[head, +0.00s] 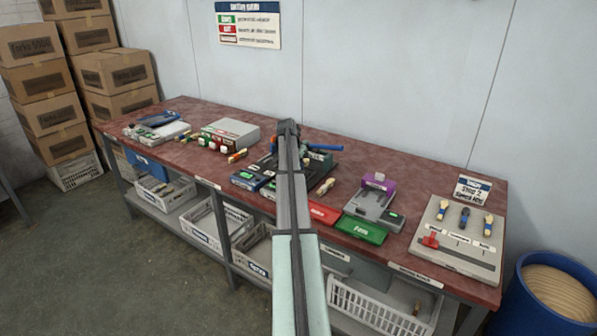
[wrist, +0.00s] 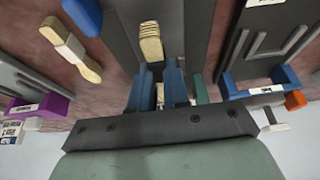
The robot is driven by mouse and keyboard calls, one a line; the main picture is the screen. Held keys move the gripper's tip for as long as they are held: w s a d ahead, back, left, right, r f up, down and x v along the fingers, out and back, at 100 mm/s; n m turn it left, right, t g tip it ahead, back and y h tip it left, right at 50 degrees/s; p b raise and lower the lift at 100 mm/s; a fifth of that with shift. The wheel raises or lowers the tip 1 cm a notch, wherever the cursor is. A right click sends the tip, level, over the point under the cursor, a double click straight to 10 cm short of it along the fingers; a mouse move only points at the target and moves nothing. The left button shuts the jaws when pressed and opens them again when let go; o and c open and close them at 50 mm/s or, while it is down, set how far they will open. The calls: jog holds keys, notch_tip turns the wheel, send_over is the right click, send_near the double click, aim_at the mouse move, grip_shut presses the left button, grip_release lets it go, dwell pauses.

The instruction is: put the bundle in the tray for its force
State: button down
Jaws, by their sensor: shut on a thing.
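In the wrist view my gripper (wrist: 158,82) is shut on a pale wooden bundle (wrist: 150,45), which sticks out beyond the fingers over a dark grey surface. In the head view my own arm hides the gripper and this bundle. A red tray (head: 323,212) and a green tray (head: 361,230) with a white label lie along the bench's front edge, right of my arm. A dark press-like device (head: 293,172) stands partly behind my arm. Another bundle with a white band (wrist: 68,48) lies left of my gripper in the wrist view.
A grey device with a purple top (head: 378,183) stands behind the green tray. A sample board (head: 455,240) with several bundles is at the right end. Grey boxes and small coloured bundles (head: 205,140) occupy the left. A sorting sign (head: 248,25) hangs on the wall.

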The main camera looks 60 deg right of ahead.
notch_tip(320, 180, up, 6)
jog(key=shift+f, duration=0.25)
jog(key=shift+s+r, duration=0.25)
jog(key=shift+r, duration=0.05)
jog(key=s+a+f+n+t+y, duration=0.15)
jog(key=s+n, duration=0.25)
jog(key=s, duration=0.6)
jog(key=s+a+n+t, duration=0.2)
jog(key=s+n, duration=0.2)
jog(key=s, duration=0.6)
jog(key=n+t+y, duration=0.1)
jog(key=n+y, duration=0.2)
jog(key=n, duration=0.7)
send_over(362, 230)
jog(key=s, duration=0.2)
jog(key=shift+w+a+f, duration=0.1)
jog(key=shift+f, duration=2.25)
jog(key=shift+w+f, duration=0.1)
jog(key=shift+f, duration=2.25)
jog(key=c, duration=1.6)
grip_release()
jog(key=shift+f, duration=0.15)
jog(key=o, duration=0.5)
